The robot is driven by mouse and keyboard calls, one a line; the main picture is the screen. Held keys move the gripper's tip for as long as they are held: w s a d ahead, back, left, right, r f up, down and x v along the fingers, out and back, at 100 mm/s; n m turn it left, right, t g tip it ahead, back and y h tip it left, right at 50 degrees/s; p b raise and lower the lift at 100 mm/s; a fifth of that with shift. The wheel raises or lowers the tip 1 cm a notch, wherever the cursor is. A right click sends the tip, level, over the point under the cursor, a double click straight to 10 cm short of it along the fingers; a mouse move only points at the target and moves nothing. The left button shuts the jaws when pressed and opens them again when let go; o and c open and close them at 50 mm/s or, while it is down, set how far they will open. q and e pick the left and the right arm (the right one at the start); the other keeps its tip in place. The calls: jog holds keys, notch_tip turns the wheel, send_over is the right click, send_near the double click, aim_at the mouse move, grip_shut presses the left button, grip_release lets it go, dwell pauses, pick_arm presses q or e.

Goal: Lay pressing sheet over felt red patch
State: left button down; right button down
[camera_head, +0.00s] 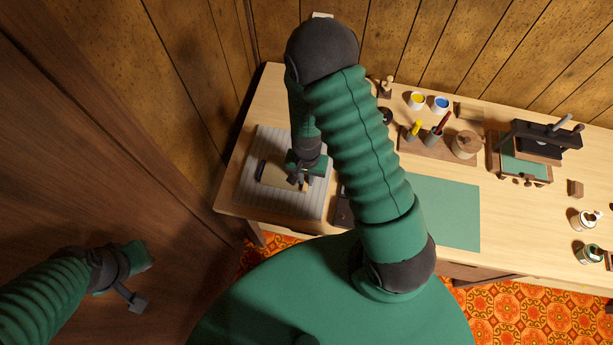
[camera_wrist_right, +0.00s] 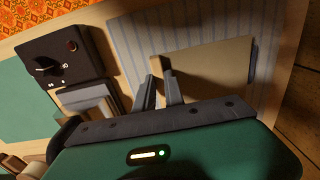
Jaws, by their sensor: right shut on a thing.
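A tan pressing sheet (camera_head: 277,176) is over the grey striped pressing mat (camera_head: 308,208) at the left end of the table. It also shows in the right wrist view (camera_wrist_right: 210,78), casting a shadow on the striped mat (camera_wrist_right: 140,38). My right gripper (camera_head: 299,180) is shut on the sheet's near edge; its two fingers (camera_wrist_right: 162,88) show there in the wrist view. I cannot tell whether the sheet touches the mat. No red felt patch shows in either view. My left gripper (camera_head: 140,292) is low at the left, away from the table; its jaw opening is unclear.
A dark box with a dial (camera_wrist_right: 65,58) stands beside the mat. A green cutting mat (camera_head: 445,212) lies mid-table. Paint cups (camera_head: 440,104), a wooden tool holder (camera_head: 420,143) and a press (camera_head: 535,145) stand farther right. A brown wooden panel (camera_head: 90,130) borders the table's left side.

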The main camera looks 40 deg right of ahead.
jog(key=shift+f, duration=0.2)
jog(key=c, duration=1.3)
grip_release()
jog(key=shift+c, duration=0.2)
notch_tip(320, 180, up, 17)
jog(key=p, duration=0.1)
jog(key=shift+p, duration=0.4)
jog(key=shift+f, duration=0.15)
